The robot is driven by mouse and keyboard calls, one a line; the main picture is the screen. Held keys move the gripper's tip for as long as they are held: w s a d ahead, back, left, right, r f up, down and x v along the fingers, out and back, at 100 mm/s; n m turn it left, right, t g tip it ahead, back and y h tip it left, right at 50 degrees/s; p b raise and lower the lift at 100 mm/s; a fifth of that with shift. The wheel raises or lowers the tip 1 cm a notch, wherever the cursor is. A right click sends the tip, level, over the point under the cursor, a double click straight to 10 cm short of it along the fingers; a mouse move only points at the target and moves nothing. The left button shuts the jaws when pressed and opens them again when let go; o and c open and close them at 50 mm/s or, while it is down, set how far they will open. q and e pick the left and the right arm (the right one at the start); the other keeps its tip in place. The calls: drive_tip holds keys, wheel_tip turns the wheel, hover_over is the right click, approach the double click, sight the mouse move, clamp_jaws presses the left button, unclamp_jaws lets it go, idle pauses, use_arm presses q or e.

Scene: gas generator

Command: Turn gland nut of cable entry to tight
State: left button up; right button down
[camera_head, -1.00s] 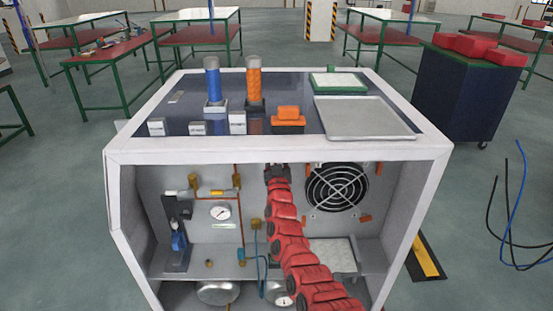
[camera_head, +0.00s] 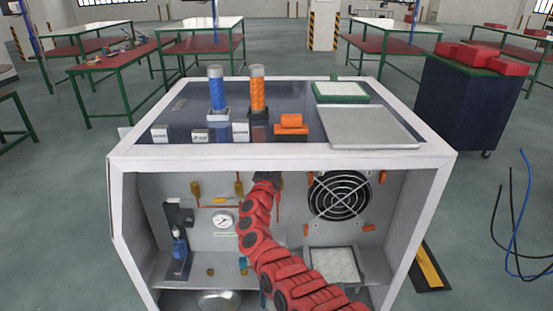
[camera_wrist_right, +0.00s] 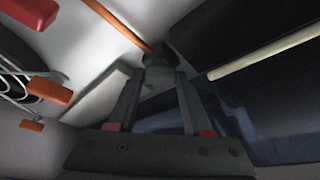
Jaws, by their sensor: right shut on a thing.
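My right gripper (camera_head: 268,180) is at the end of the red arm, inside the upper part of the open cabinet, just under its front top edge. In the right wrist view the two fingers (camera_wrist_right: 160,74) are shut on a small dark piece (camera_wrist_right: 162,54), which looks like the gland nut of the cable entry. An orange-brown rod or cable (camera_wrist_right: 118,25) runs from it to the upper left. The fingers hide much of the nut, so its turn angle cannot be told. In the head view the gripper and arm hide the cable entry. My left gripper is not in view.
The fan grille (camera_head: 339,195) is right of the gripper, with orange clips around it. A pressure gauge (camera_head: 223,220) and brass pipe fittings are to the left. The cabinet's white frame (camera_head: 280,161) passes close above the arm. A shelf (camera_head: 215,272) lies below.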

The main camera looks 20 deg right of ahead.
drive_tip(key=shift+r+m+g, duration=0.1)
drive_tip(key=shift+m+g, duration=0.5)
drive_tip(key=shift+m, duration=0.9)
drive_tip(key=shift+c, duration=1.6)
unclamp_jaws()
drive_tip(key=v, duration=1.7)
drive_tip(key=shift+a, duration=0.2)
